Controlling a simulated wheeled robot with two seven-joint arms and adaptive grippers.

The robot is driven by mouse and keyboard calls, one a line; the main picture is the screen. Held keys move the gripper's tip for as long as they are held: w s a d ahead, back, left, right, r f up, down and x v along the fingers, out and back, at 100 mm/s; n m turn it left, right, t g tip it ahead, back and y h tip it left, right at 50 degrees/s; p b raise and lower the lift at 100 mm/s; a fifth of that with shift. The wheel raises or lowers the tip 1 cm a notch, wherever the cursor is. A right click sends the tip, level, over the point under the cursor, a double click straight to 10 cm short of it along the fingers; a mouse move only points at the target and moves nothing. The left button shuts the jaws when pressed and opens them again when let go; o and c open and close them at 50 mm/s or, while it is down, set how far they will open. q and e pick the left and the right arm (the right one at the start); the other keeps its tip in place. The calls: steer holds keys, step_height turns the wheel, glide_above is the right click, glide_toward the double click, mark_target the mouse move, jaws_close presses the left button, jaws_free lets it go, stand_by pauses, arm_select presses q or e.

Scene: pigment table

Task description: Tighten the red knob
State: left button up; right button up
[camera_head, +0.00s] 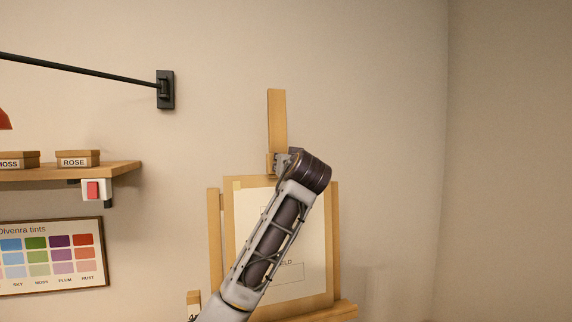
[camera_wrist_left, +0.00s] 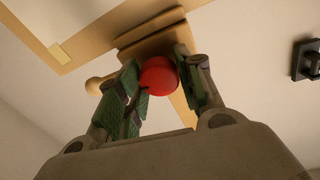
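The round red knob (camera_wrist_left: 158,76) shows in the left wrist view, in front of a wooden part of the easel (camera_head: 214,245). My left gripper (camera_wrist_left: 160,72) has one green-padded finger on each side of the knob, and both look to be against it. In the head view my left gripper (camera_head: 281,160) is at the easel's upper part, at the foot of the upright wooden mast (camera_head: 277,115). There my own wrist hides most of the fingers, and the knob does not show. My right gripper is in neither view.
The easel holds a pale board (camera_head: 310,225) behind my left arm. At left are a wall shelf (camera_head: 110,171) with labelled boxes (camera_head: 78,159), a red switch (camera_head: 93,190) and a tint chart (camera_head: 50,257). A black wall bracket (camera_head: 165,90) is above. The right wall is bare.

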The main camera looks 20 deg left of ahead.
arm_select(q)
steer(key=c, duration=0.3)
steer(key=shift+c, duration=0.2)
steer(key=shift+d+n+g+y+b, duration=0.1)
steer(key=shift+n+g+y+b, duration=0.65)
steer(key=shift+n, duration=2.35)
steer(key=shift+a+n+t+y+b, duration=0.1)
steer(key=shift+n+t+y+b, duration=0.15)
steer(key=shift+n+b, duration=2)
steer(key=shift+d+n+g+y+b, duration=0.1)
steer(key=shift+n+g+y+b, duration=0.3)
steer(key=shift+n, duration=3.55)
steer(key=o, duration=1)
steer(key=shift+o, duration=0.2)
